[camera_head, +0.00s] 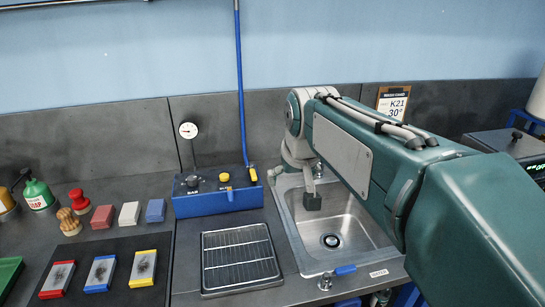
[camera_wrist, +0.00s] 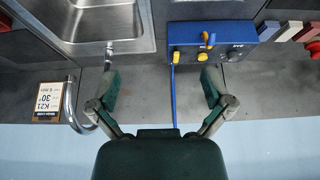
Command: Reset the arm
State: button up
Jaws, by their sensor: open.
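My arm (camera_head: 365,150) reaches in from the right in the head view, over the sink, and bends down at its far end. In the wrist view my gripper (camera_wrist: 160,88) is open, its two fingers wide apart with nothing between them. Beyond the fingers lie the bench top, the sink (camera_wrist: 103,45) and the blue control box (camera_wrist: 212,42). In the head view the gripper is mostly hidden behind my arm; one dark fingertip seems to show above the sink basin.
The sink (camera_head: 345,225) and blue box (camera_head: 217,197) stand close to my arm's end. A blue pole (camera_head: 240,80) rises behind the box. A drain rack (camera_head: 240,258), coloured blocks (camera_head: 128,213) and a green bottle (camera_head: 38,194) are left. A card (camera_head: 393,101) stands behind.

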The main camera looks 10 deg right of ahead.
jog(key=s+f, duration=0.4)
jog(key=s, duration=0.5)
jog(key=s+f, duration=0.4)
jog(key=s, duration=0.6)
jog(key=shift+s+f+t, duration=0.15)
jog(key=shift+t, duration=0.15)
dwell(0.6)
